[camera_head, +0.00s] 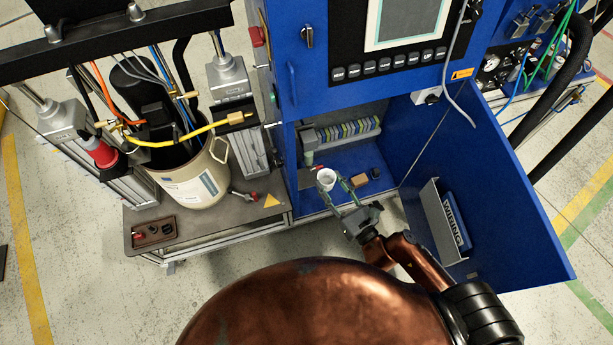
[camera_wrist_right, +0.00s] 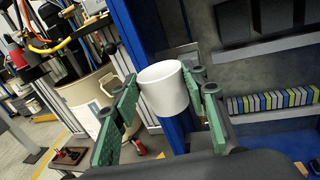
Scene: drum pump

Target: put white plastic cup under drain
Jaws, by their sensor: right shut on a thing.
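The white plastic cup (camera_head: 326,177) is at the opening of the blue cabinet, and it also shows in the right wrist view (camera_wrist_right: 164,88). My right gripper (camera_head: 341,186) is shut on the cup, with its green finger pads on either side of the cup wall. A grey fitting (camera_head: 308,143) stands inside the cabinet at the left, with a small red part (camera_head: 317,167) below it near the cup. I cannot tell for sure whether this is the drain. My left gripper is not in view.
The cabinet door (camera_head: 500,190) stands open at the right, with a wiring holder (camera_head: 445,222) on it. A small brown block (camera_head: 375,173) lies on the cabinet floor. A beige drum (camera_head: 193,180) stands on the grey platform (camera_head: 228,215) to the left.

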